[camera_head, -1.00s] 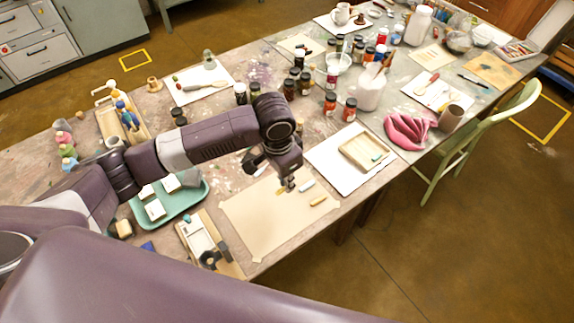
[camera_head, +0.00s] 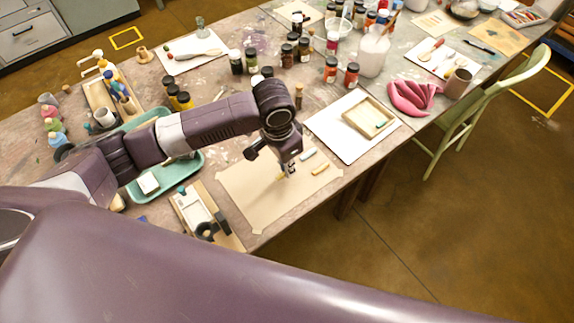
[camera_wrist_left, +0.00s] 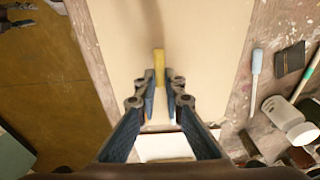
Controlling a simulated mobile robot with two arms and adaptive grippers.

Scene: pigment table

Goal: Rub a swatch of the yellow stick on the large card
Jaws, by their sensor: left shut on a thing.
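The large card (camera_head: 252,205) is a tan sheet lying flat near the table's front edge. My left gripper (camera_head: 287,169) is over it and points down. In the left wrist view its two fingers (camera_wrist_left: 160,98) are shut around the yellow stick (camera_wrist_left: 159,66), which stands out beyond the fingertips over the tan card (camera_wrist_left: 215,35). A bit of the yellow stick (camera_head: 281,177) also shows in the head view. Whether its tip touches the card cannot be told. My right gripper is not in view.
A pale blue stick (camera_head: 308,154) and an ochre stick (camera_head: 320,168) lie close to the gripper's right. A green tray (camera_head: 188,165) is to the left. A wooden frame (camera_head: 348,117) on white paper lies to the right, with several jars behind.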

